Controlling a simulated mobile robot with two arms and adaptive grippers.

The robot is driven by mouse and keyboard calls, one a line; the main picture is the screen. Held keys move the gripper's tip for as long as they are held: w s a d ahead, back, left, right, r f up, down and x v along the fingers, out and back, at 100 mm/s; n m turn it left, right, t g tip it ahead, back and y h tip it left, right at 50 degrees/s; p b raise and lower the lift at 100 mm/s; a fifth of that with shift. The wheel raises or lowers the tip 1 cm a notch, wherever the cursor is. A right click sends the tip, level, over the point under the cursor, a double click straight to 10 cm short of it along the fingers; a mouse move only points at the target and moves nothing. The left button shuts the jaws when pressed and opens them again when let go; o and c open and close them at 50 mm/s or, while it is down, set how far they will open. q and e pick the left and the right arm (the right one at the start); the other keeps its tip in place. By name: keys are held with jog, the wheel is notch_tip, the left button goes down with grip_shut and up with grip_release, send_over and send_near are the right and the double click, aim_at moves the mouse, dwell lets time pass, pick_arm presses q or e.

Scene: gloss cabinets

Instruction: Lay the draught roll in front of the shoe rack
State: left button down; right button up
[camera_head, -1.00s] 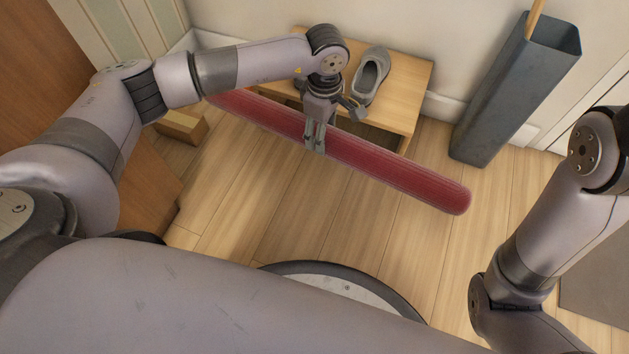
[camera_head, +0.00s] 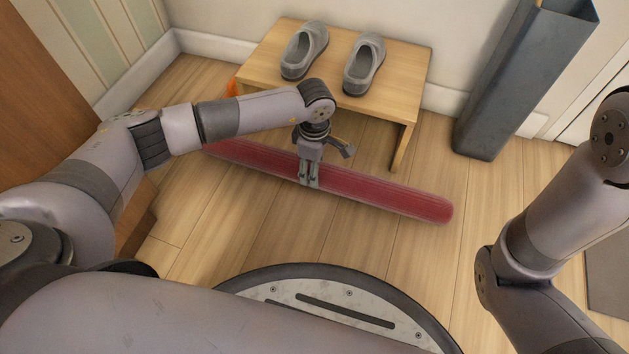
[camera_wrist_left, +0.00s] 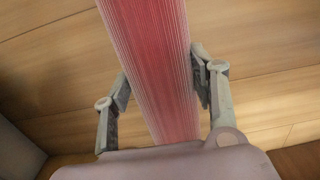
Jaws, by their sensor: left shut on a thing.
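The draught roll is a long red ribbed cylinder (camera_head: 385,194). It lies slantwise across the head view, its right end lower in the picture. My left gripper (camera_head: 309,183) is shut on it near the middle. The left wrist view shows the roll (camera_wrist_left: 150,60) between the two fingers (camera_wrist_left: 163,95). Whether the roll touches the floor I cannot tell. The shoe rack (camera_head: 400,98) is a low wooden bench against the wall, just behind the roll. My right arm shows at the right, but its gripper is out of view.
Two grey shoes, a left one (camera_head: 304,50) and a right one (camera_head: 365,64), stand on the rack. A tall dark grey bin (camera_head: 510,80) stands right of it. An orange thing (camera_head: 232,87) shows at the rack's left side. The floor (camera_head: 400,255) before the roll is clear.

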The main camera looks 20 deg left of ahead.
pick_arm(q)
jog(key=shift+f+b, duration=1.45)
jog(key=shift+f, duration=0.65)
jog(key=shift+f, duration=0.15)
jog(key=c, duration=0.6)
grip_release()
jog(key=shift+c, duration=0.2)
notch_tip(320, 180, up, 12)
jog(key=p, duration=0.9)
